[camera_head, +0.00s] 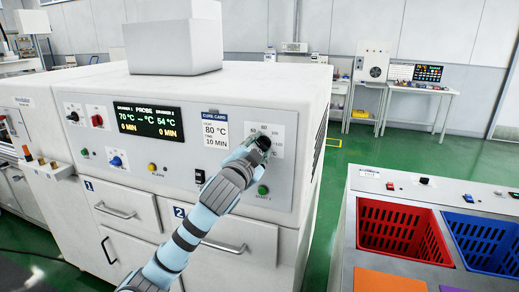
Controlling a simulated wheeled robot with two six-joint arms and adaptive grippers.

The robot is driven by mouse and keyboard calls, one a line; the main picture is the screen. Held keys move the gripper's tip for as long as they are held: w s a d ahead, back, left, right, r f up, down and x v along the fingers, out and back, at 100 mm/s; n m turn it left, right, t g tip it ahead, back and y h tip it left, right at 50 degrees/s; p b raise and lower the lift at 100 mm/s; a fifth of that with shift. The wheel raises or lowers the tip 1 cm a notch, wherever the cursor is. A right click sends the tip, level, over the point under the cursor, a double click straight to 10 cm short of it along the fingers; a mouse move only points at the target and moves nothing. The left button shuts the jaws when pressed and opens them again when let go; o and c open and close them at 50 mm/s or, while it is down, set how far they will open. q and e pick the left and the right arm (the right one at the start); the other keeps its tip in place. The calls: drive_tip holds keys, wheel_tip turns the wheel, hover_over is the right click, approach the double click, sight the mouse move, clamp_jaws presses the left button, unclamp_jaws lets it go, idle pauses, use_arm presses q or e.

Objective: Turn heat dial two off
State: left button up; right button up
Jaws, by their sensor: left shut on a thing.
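Heat dial two (263,142) is a dark round knob on the white scale plate (277,150) at the right end of the oven's front panel. My left gripper (257,148) reaches up from the bottom and is shut on the dial. Its fingers and wrist hide much of the dial and the lower left of its scale, so I cannot tell where the pointer stands. The display (147,120) reads 70 °C for drawer 1 and 54 °C for drawer 2, with 0 MIN under both. My right gripper is not in view.
A green button (263,190) sits just below the dial, and a black switch (200,176) left of my wrist. Drawer handles (115,211) project below the panel. At right stands a bench with a red crate (403,231) and a blue crate (489,243). Green floor lies between.

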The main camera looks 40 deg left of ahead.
use_arm(q)
drive_tip(key=n+p, duration=0.1)
drive_tip(key=n, duration=0.3)
drive_tip(key=shift+n, duration=0.3)
drive_tip(key=n, duration=0.4)
idle(0.6)
drive_tip(key=o, duration=1.2)
drive_tip(key=shift+w, duration=0.1)
drive_tip(key=shift+c, duration=0.2)
drive_tip(key=v, duration=0.7)
drive_tip(key=shift+s, duration=0.3)
drive_tip(key=shift+w, duration=0.1)
